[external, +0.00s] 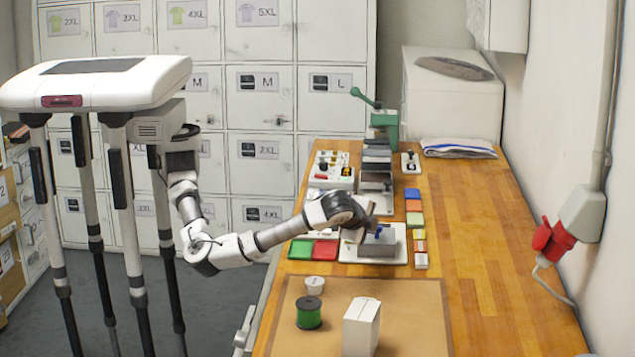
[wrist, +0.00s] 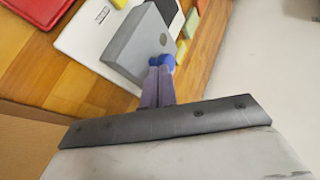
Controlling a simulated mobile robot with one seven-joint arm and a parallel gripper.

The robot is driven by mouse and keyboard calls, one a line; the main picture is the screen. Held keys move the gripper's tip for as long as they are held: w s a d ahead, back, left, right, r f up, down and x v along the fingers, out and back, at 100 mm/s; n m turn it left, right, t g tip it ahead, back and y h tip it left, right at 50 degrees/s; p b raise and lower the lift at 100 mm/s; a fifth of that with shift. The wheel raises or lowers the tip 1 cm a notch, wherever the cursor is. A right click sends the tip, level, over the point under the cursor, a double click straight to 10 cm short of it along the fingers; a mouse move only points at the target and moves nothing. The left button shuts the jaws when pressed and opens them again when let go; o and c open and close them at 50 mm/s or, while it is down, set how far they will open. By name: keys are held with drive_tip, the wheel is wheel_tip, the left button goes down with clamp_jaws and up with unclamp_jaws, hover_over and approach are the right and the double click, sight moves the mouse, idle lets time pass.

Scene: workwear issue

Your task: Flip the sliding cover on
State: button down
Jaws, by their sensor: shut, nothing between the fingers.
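A grey wedge-shaped block (external: 376,250) stands on a white plate (external: 346,256) on the wooden bench; the block also shows in the wrist view (wrist: 138,45). A small round mark shows on its side there. A blue part (external: 380,233) sits at the block; in the wrist view a blue piece (wrist: 167,62) shows right at my fingertips. I cannot tell which part is the sliding cover, or its position. My gripper (external: 370,222) is shut and empty, its fingers pointing at the block's edge in the wrist view (wrist: 160,68). Whether they touch it is unclear.
Red (external: 325,249) and green (external: 301,249) trays lie left of the plate, coloured blocks (external: 420,246) right of it. A green spool (external: 309,313) and a white box (external: 361,327) stand in front. The bench's right side is clear.

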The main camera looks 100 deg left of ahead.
drive_tip(key=shift+a+f+b, duration=0.3)
drive_tip(key=shift+a+b, duration=0.1)
drive_tip(key=shift+b, duration=0.5)
drive_tip(key=a+b, duration=0.9)
drive_tip(key=a, duration=0.1)
drive_tip(key=shift+a, duration=0.1)
drive_tip(key=shift+a+r+b, duration=0.3)
drive_tip(key=shift+a+b, duration=0.05)
drive_tip(key=shift+a, duration=0.2)
drive_tip(key=shift+d, duration=0.1)
drive_tip(key=shift+s+d, duration=0.2)
drive_tip(key=shift+d, duration=0.15)
drive_tip(key=d, duration=0.1)
drive_tip(key=s+d+b, duration=0.1)
drive_tip(key=d, duration=0.1)
drive_tip(key=shift+s+r, duration=0.15)
drive_tip(key=b+v, duration=0.1)
drive_tip(key=v, duration=0.9)
drive_tip(key=shift+r, duration=0.15)
